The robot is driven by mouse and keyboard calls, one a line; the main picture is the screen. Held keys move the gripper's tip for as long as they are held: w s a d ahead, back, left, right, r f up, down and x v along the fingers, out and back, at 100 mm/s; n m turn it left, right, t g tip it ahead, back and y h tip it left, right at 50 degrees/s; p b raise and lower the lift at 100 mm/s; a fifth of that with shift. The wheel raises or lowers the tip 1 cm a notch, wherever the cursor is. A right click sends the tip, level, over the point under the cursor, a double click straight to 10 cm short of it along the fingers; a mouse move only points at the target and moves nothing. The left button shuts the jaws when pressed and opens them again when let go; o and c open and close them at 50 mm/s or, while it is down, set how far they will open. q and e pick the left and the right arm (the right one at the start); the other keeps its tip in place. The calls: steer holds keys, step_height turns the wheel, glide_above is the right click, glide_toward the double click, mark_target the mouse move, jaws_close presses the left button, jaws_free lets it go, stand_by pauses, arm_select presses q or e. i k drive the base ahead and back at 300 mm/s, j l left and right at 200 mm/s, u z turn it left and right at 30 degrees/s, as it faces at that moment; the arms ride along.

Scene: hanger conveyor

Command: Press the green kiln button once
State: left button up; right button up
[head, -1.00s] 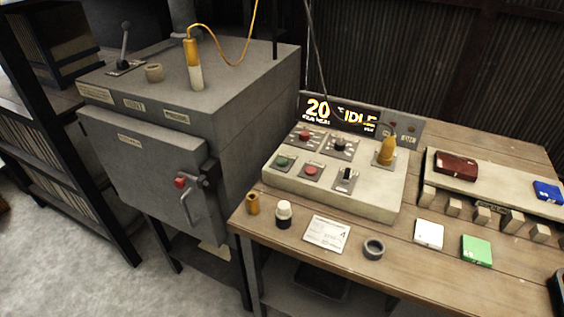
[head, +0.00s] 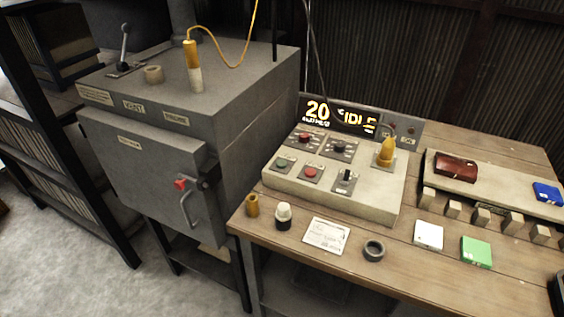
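The green kiln button (head: 283,162) is a small dark green cap on a dark plate. It sits at the front left of the sloped control box (head: 385,205) on the wooden table. A red button (head: 310,172) is just right of it. The display (head: 340,116) behind the box reads 20 and IDLE. The grey kiln (head: 150,165) stands left of the table with its door shut. Neither of my grippers shows in the head view.
A yellow-brown cylinder (head: 252,205), a white-topped bottle (head: 283,216), a label card (head: 326,235) and a dark ring (head: 373,250) lie before the box. White (head: 428,235) and green (head: 476,251) tiles lie to the right. A black shelf frame (head: 75,150) stands at far left.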

mark_target(281, 164)
steer(key=k+l, duration=0.1)
steer(key=l, duration=0.45)
steer(key=k+l, duration=0.1)
steer(key=l, duration=0.5)
steer(key=k+l+z, duration=0.1)
steer(key=l, duration=0.45)
